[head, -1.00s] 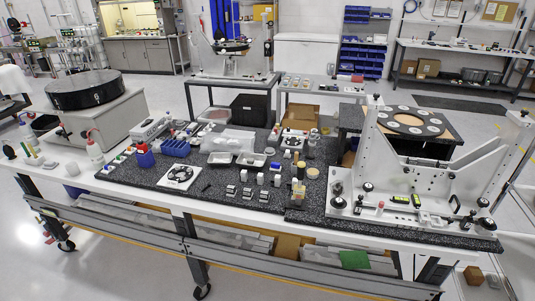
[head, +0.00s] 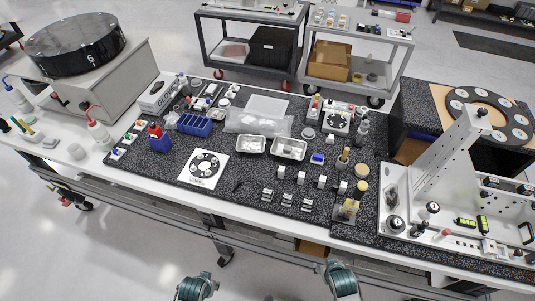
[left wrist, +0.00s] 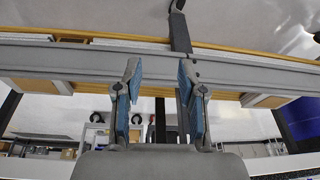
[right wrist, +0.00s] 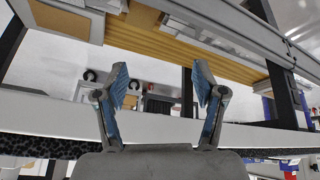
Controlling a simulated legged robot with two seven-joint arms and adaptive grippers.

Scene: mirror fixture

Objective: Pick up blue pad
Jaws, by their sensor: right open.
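A small blue-topped block (head: 317,158) sits on the black speckled bench top, right of the metal trays; it may be the blue pad, but it is too small to be sure. My left gripper (left wrist: 159,72) is open and empty, in front of and below the bench edge. My right gripper (right wrist: 160,75) is open and empty, also low in front of the bench. Both arms' ends show at the bottom of the head view, the left one (head: 197,287) and the right one (head: 342,280), apart from everything on the bench.
Two metal trays (head: 250,145) lie mid-bench. Several small metal blocks (head: 287,200) stand near the front. A tall white fixture (head: 450,160) fills the right. The bench's front rail (left wrist: 90,60) crosses the wrist views.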

